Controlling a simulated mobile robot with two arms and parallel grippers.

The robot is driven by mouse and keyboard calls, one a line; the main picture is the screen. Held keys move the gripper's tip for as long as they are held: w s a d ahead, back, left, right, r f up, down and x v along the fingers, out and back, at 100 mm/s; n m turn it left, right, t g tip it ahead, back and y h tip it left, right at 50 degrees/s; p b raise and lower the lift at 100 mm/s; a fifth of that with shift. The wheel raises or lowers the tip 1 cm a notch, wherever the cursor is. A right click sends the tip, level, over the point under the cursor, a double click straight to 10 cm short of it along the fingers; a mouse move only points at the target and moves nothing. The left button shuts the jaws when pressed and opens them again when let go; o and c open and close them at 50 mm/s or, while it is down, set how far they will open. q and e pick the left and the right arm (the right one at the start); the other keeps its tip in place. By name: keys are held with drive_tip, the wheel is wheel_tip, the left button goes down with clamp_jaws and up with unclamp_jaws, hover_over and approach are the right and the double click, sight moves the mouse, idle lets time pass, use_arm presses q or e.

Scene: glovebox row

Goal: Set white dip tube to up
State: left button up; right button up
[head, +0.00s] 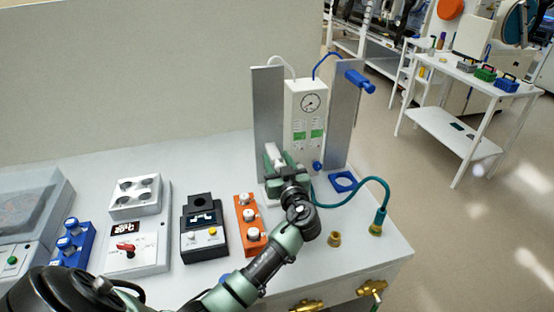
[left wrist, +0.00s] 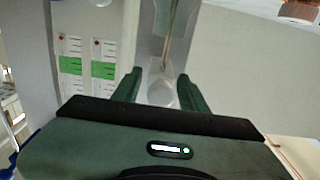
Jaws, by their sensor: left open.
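The thin white tube (head: 282,60) curves from the top of the white gauge unit (head: 305,105) to the left metal panel. A white part (head: 271,152), which looks like the dip tube's grip, stands in front of that panel, low down. My left gripper (head: 275,163) is at this part. In the left wrist view my left gripper (left wrist: 160,88) is open, with a rounded white end (left wrist: 161,95) between its two green fingers and a thin rod (left wrist: 170,45) beyond. I cannot tell whether the fingers touch it. My right gripper is not in view.
A blue tube ends in a blue grip (head: 360,82) on the right metal panel (head: 342,115). A teal hose (head: 372,180) and a brass fitting (head: 334,239) are right of my arm. An orange block (head: 249,220) and a black instrument (head: 203,228) stand left.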

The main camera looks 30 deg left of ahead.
use_arm(q)
clamp_jaws()
idle(1.4)
